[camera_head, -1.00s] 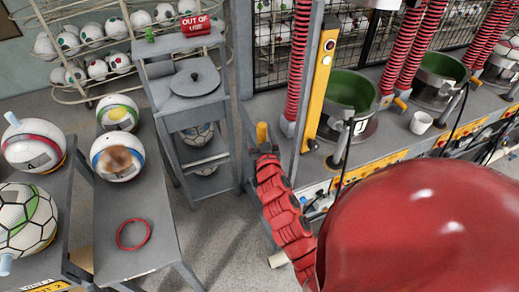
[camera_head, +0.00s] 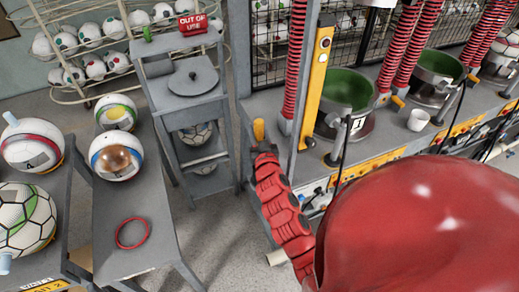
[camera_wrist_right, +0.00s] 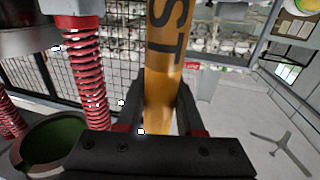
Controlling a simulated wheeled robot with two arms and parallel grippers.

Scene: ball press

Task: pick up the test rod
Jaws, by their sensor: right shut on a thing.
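The test rod (camera_wrist_right: 165,58) is a thick yellow-orange bar with dark letters, of which "ST" shows, in the right wrist view. My right gripper (camera_wrist_right: 162,118) is shut on it, with a dark finger on each side. The rod's lower end is hidden behind the gripper body, and its top runs out of the picture. My left gripper is not in view.
A press bowl with a green inside (camera_head: 349,91) stands near red springs (camera_head: 297,60) on the bench. A low table (camera_head: 120,205) at left holds balls and a red ring (camera_head: 131,233).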

